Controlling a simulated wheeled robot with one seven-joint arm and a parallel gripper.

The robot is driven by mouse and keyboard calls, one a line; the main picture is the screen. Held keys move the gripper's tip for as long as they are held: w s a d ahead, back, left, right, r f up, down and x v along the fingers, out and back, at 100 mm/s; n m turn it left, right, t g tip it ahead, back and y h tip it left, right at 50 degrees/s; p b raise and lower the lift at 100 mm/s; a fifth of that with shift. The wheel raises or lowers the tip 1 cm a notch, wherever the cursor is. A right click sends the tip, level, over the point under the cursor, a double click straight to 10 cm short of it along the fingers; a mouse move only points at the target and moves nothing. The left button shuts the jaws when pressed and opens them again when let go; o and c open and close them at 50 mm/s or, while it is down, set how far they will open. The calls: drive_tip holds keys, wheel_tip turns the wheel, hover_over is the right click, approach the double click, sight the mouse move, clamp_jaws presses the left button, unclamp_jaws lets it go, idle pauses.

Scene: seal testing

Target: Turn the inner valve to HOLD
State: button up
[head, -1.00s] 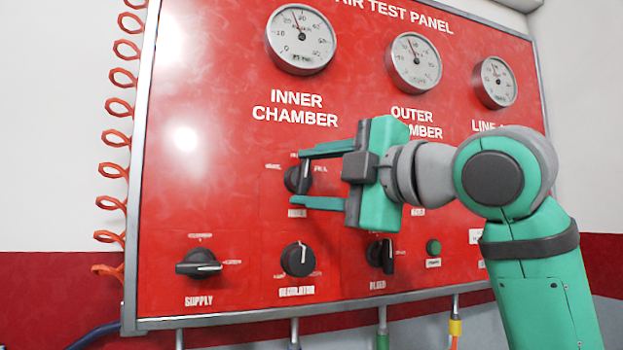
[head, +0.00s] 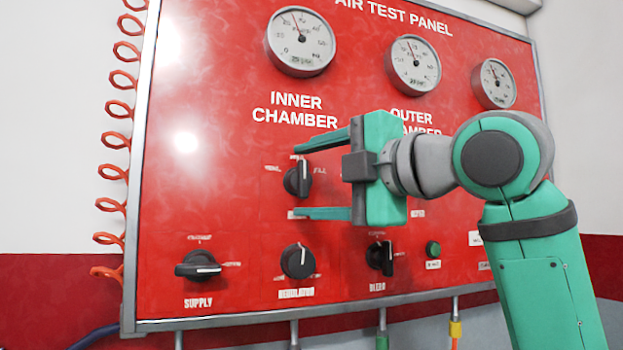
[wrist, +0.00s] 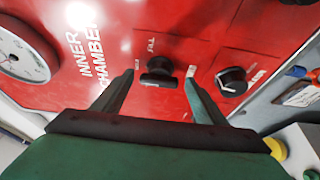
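The inner valve (head: 298,179) is a black knob on the red panel, under the INNER CHAMBER lettering; it also shows in the wrist view (wrist: 158,73). Small labels surround it, with FILL on its right in the head view. Its grip bar stands upright, with a white mark toward the upper label, which is too small to read surely. My gripper (head: 297,181) is open, one finger above the knob and one below it. In the wrist view (wrist: 159,76) red panel shows between each fingertip and the knob, and the fingers appear not to touch it.
Below are the supply knob (head: 198,265), regulator knob (head: 298,261), bleed knob (head: 380,257) and a green button (head: 433,249). Gauges line the top, including the inner chamber gauge (head: 301,41). My arm hides part of the outer chamber area. An orange coiled hose (head: 113,172) hangs at left.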

drive_tip(key=v, duration=1.1)
drive_tip(key=shift+c, duration=0.6)
